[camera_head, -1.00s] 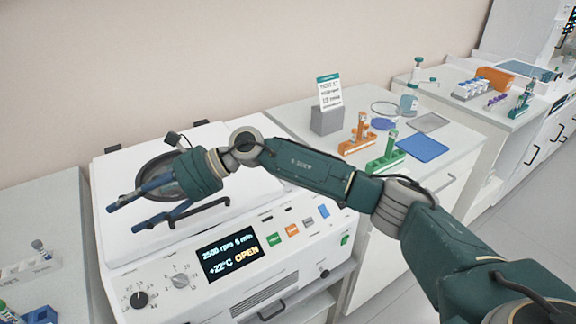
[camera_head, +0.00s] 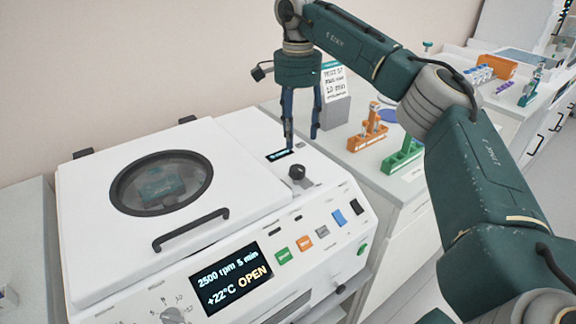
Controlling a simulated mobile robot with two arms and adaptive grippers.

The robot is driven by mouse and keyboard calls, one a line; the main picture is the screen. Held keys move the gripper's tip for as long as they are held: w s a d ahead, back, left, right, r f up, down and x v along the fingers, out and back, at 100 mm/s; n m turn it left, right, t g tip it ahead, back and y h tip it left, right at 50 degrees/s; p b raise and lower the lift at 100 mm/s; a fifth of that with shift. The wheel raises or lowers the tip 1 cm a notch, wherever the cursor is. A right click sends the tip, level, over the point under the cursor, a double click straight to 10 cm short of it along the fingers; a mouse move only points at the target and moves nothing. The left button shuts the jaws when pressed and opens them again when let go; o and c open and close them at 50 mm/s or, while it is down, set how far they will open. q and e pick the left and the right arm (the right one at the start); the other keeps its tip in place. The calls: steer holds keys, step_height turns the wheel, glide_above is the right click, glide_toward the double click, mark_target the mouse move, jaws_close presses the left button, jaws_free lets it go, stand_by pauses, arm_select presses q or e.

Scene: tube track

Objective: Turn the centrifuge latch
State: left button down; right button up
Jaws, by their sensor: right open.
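The white centrifuge (camera_head: 95,245) stands at the lower left with its lid (camera_head: 225,165) down; a round window (camera_head: 160,182) and a dark bar handle (camera_head: 190,230) are on the lid. Its display (camera_head: 235,280) reads OPEN. A dark knob-like latch (camera_head: 297,173) sits on the top deck to the right of the lid. My right gripper (camera_head: 303,142) points down above and just behind the latch, fingers apart, with nothing between them. It appears clear of the latch. My left gripper is not in view.
A small dark display (camera_head: 279,155) lies on the deck behind the latch. To the right, an orange tube rack (camera_head: 368,138), a green rack (camera_head: 402,155) and a sign (camera_head: 334,85) stand on the bench. My right arm covers part of that bench.

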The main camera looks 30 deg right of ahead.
mark_target(298, 168)
steer(key=f, duration=0.1)
steer(key=s+f, duration=0.1)
steer(key=f, duration=0.1)
steer(key=shift+s, duration=0.3)
steer(key=f, duration=0.3)
steer(key=shift+w+f+p, duration=0.2)
steer(key=shift+f+p, duration=0.05)
steer(key=shift+p, duration=0.1)
step_height(298, 168, down, 2)
steer(key=shift+w+f, duration=0.1)
steer(key=shift+f, duration=0.6)
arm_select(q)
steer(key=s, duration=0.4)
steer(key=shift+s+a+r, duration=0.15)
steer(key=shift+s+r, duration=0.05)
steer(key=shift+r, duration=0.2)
arm_select(e)
steer(key=c, duration=1.2)
